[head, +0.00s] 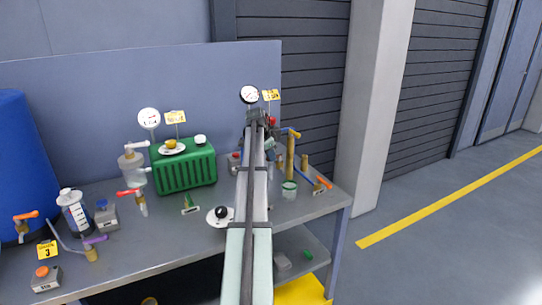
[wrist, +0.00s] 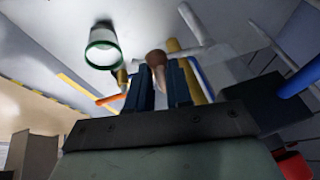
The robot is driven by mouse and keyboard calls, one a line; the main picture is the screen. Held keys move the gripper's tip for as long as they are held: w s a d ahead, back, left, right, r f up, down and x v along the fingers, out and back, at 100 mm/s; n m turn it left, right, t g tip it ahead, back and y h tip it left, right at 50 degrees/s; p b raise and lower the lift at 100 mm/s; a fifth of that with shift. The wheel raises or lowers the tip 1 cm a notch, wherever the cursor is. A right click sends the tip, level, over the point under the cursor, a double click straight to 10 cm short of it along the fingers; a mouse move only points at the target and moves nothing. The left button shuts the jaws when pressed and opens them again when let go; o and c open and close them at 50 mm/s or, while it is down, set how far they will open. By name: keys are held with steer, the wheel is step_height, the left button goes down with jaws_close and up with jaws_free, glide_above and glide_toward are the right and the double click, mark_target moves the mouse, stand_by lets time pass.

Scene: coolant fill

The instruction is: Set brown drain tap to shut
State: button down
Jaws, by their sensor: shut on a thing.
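My gripper (wrist: 160,82) shows in the wrist view with its two dark fingers close together around a brown, rounded, tapering piece (wrist: 156,60), which looks like the handle of the brown drain tap. The fingers are shut on it. The tap's body and the handle's exact angle are hard to tell, as the fingers cover much of it. In the head view my own arm stands in front of this spot, and the brown tap cannot be made out.
A white cup with a green rim (head: 289,189) stands close by and also shows in the wrist view (wrist: 103,47). A yellow upright pipe (head: 290,155) and an orange-handled tap (head: 323,183) are to the right. A green ribbed box (head: 185,170) and gauge (head: 149,119) stand left.

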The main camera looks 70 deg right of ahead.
stand_by(0.5)
steer(key=c, duration=1)
jaws_free()
steer(key=shift+c, duration=0.2)
steer(key=shift+r, duration=0.15)
steer(key=v, duration=1.3)
steer(key=shift+a+r, duration=0.15)
steer(key=shift+r, duration=0.1)
